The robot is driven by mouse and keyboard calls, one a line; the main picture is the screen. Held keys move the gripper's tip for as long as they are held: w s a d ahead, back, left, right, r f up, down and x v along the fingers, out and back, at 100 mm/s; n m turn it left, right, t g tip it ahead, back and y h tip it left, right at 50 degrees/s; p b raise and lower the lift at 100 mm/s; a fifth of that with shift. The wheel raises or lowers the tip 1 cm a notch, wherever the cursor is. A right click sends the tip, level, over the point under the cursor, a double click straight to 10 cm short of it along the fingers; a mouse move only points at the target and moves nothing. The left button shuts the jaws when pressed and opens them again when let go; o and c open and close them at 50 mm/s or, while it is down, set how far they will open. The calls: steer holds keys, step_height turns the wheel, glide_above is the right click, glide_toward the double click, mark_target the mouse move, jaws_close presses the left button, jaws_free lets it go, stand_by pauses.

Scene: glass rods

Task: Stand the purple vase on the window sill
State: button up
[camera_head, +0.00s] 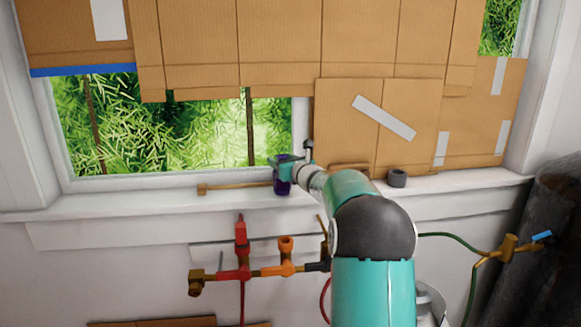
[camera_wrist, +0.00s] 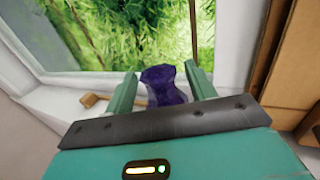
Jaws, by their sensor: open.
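The purple vase (camera_head: 281,187) stands on the white window sill (camera_head: 110,207), in front of the window glass. In the wrist view the vase (camera_wrist: 164,86) looks upright, with its lower part hidden behind my gripper's dark edge. My gripper (camera_head: 284,160) is at the vase. In the wrist view its two teal fingers (camera_wrist: 160,84) are spread, one on each side of the vase. A gap shows between the left finger and the vase; the right finger is close to it, and I cannot tell whether they touch.
A brass-coloured rod tool (camera_head: 232,187) lies on the sill left of the vase. A dark roll (camera_head: 397,178) sits on the sill to the right. Valves and pipes (camera_head: 262,270) are below the sill. Cardboard (camera_head: 376,125) covers much of the window. The sill's left part is clear.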

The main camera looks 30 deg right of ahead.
steer(key=s, duration=1.2)
steer(key=s+a+f+n+g+y, duration=0.1)
steer(key=s+a+n+g+y, duration=0.2)
steer(key=a+n, duration=0.6)
steer(key=s+a+n+g+y, duration=0.2)
steer(key=s+a+n, duration=0.2)
steer(key=a, duration=0.8)
steer(key=s+a+f+n+g+y, duration=0.1)
steer(key=s+a+n+g+y, duration=0.2)
steer(key=a+n, duration=0.6)
steer(key=s+a+f+n+g+h, duration=0.2)
steer(key=s+n, duration=0.5)
steer(key=s, duration=0.4)
steer(key=s+a+f+n+g+h, duration=0.2)
steer(key=s+f+n+h, duration=0.3)
steer(key=s, duration=0.6)
steer(key=a+f+n, duration=0.1)
steer(key=n, duration=0.1)
steer(key=shift+s+a+n, duration=0.15)
steer(key=shift+n, duration=0.15)
